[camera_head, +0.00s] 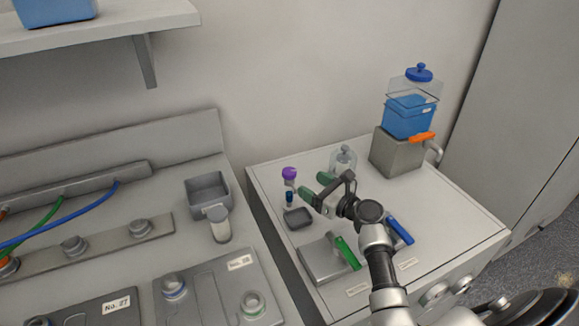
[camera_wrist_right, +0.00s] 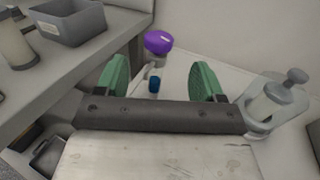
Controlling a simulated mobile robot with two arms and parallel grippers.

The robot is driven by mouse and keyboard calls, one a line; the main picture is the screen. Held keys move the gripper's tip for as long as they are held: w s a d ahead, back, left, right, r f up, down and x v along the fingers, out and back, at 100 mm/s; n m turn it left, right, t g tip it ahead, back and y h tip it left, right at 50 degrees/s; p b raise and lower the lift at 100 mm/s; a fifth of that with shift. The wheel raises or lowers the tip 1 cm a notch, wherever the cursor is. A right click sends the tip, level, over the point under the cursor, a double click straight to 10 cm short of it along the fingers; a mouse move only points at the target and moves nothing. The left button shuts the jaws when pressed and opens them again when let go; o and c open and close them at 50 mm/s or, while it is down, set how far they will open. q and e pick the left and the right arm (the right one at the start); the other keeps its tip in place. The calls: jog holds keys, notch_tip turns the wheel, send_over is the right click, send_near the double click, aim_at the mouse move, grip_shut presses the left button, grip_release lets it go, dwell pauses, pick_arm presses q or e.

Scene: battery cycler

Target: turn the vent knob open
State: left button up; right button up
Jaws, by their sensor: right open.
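A purple round knob (camera_head: 289,173) tops a small metal fitting on the light bench; it is the likely vent knob, though no label on it can be read. My right gripper (camera_head: 316,188) has green finger pads and is open and empty, just right of the knob. In the right wrist view the knob (camera_wrist_right: 158,42) shows beyond the gap between the two open fingers (camera_wrist_right: 160,82), apart from both. A small blue part (camera_wrist_right: 153,85) sits below the knob. My left gripper is not in view.
A blue tank (camera_head: 409,117) with an orange lever (camera_head: 422,137) is at the back right. Green (camera_head: 347,254) and blue (camera_head: 400,229) handles lie in front.

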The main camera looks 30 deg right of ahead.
aim_at(289, 171)
jog(key=x, duration=0.9)
jog(key=c, duration=0.9)
jog(key=n+g+y+b, duration=0.1)
jog(key=y, duration=0.1)
jog(key=n+g+y+b, duration=0.1)
jog(key=shift+d+f+n+y+b, duration=0.1)
jog(key=shift+f+n+y+b, duration=0.15)
jog(key=shift+n+y+b, duration=0.15)
jog(key=shift+c, duration=0.2)
jog(key=shift+r+n+g+y+b, duration=0.15)
jog(key=shift+n+g+y+b, duration=0.4)
jog(key=shift+n+g+y, duration=0.35)
jog(key=o, duration=0.9)
jog(key=shift+o, duration=0.2)
